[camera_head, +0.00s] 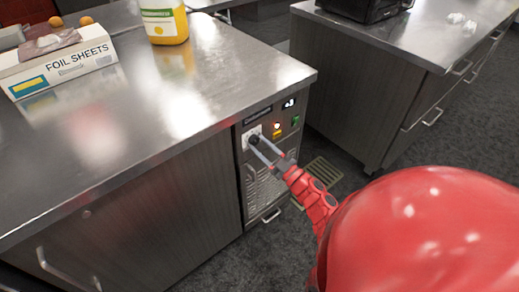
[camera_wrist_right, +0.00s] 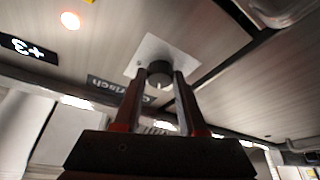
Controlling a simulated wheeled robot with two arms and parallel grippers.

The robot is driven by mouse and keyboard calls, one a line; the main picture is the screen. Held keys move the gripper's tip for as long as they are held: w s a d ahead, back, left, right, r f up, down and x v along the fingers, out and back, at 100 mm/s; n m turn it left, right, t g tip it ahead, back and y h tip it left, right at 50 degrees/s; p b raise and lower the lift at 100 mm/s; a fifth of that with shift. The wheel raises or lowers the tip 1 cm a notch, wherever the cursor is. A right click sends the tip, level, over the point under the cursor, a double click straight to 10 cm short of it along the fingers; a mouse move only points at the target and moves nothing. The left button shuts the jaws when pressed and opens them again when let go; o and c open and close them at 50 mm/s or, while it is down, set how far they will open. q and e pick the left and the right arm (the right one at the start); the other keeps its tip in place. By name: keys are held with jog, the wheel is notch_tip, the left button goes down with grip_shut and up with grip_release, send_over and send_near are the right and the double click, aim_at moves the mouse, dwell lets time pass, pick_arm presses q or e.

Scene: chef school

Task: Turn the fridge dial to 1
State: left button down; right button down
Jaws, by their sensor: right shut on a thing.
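The black fridge dial (camera_head: 253,139) sits on a white square plate on the fridge's control panel, under the counter's corner. In the right wrist view the dial (camera_wrist_right: 160,70) shows between the fingertips, with a small pale mark on it. My right gripper (camera_head: 261,143) reaches the panel from the front right, and its two fingers are shut on the dial, one on each side. The fridge display (camera_head: 289,104) is lit and reads +3 in the right wrist view (camera_wrist_right: 28,48). My left gripper is out of view.
A lit orange lamp (camera_head: 277,126) and a green switch (camera_head: 295,120) sit beside the dial. The steel counter (camera_head: 150,130) overhangs the panel. A foil sheets box (camera_head: 60,68) and a yellow container (camera_head: 165,22) stand on it. Another counter (camera_head: 420,45) stands across a floor gap.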

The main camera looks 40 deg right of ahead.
jog(key=n+g+y+b, duration=0.1)
jog(key=n, duration=0.2)
jog(key=n+g+y+b, duration=0.1)
jog(key=n, duration=0.3)
jog(key=shift+d+b, duration=0.15)
jog(key=shift+b, duration=0.2)
jog(key=n, duration=0.2)
jog(key=n+g+b, duration=0.1)
jog(key=n+g+y, duration=0.1)
jog(key=n, duration=0.1)
jog(key=shift+d+r+n+b, duration=0.1)
jog(key=shift+r+n+b, duration=0.2)
jog(key=shift+b, duration=0.1)
jog(key=shift+g, duration=0.3)
jog(key=shift+n, duration=0.3)
jog(key=shift+c, duration=2.4)
grip_release()
jog(key=shift+r, duration=0.1)
jog(key=shift+s, duration=0.1)
jog(key=v, duration=1.7)
jog(key=shift+s+p, duration=0.15)
jog(key=shift+p, duration=0.25)
